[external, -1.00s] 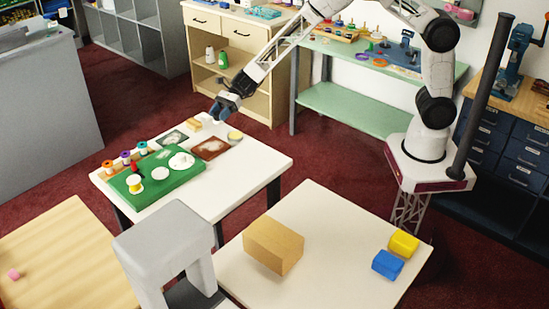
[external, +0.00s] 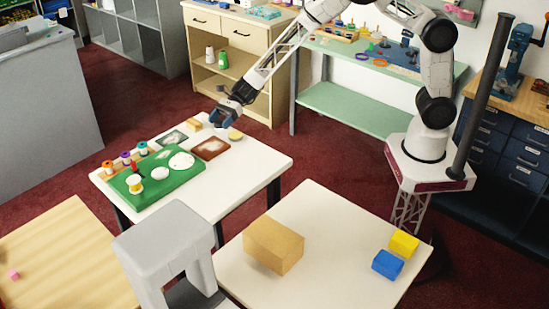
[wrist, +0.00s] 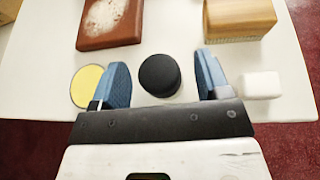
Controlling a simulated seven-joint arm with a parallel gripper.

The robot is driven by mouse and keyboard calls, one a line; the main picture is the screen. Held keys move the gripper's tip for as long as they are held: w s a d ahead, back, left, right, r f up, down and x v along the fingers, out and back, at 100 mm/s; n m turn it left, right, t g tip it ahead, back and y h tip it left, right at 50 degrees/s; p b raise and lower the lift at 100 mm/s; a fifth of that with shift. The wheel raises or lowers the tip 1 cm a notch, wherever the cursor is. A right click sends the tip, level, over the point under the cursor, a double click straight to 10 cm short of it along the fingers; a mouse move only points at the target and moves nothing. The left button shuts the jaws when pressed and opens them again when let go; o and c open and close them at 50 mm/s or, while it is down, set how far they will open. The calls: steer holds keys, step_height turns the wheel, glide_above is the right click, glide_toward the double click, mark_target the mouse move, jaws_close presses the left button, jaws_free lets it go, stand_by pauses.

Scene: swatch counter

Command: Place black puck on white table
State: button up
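The black puck (wrist: 160,75) shows in the wrist view on the white table (wrist: 40,62), between the two fingers of my gripper (wrist: 162,82). The fingers are open, with a gap visible on each side of the puck. In the external view my gripper (external: 219,118) is low over the far corner of the white table (external: 255,162). The puck cannot be made out there; the gripper seems to hide it.
Near the puck are a yellow disc (wrist: 88,84), a white block (wrist: 262,85), a wooden block (wrist: 240,18) and a rust-brown tray (wrist: 108,22). A green board (external: 150,188) with white discs lies further along. Another white-topped table (external: 340,240) holds several boxes.

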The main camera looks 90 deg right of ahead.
steer(key=shift+r, duration=0.1)
steer(key=shift+s+d+r, duration=0.2)
steer(key=shift+s+d, duration=0.05)
steer(key=shift+d, duration=0.1)
steer(key=v, duration=1.1)
steer(key=shift+r, duration=0.1)
stand_by(0.4)
steer(key=s+a+r+n+g+h, duration=0.1)
steer(key=s+a+r+n+g, duration=0.15)
steer(key=s+r+n, duration=0.4)
steer(key=s+a+r+n+g+h, duration=0.15)
steer(key=s+a+r, duration=0.25)
steer(key=s, duration=0.5)
steer(key=s+a+r+n+g, duration=0.2)
steer(key=s+a+r+n, duration=0.1)
steer(key=s+r+n, duration=0.4)
steer(key=s+d+r+n+h, duration=0.1)
steer(key=s+n+h, duration=0.3)
steer(key=s, duration=1.1)
steer(key=s+d+r+n+h, duration=0.1)
steer(key=s+n+h, duration=0.3)
steer(key=s, duration=1.2)
steer(key=n, duration=0.3)
steer(key=shift+r, duration=0.4)
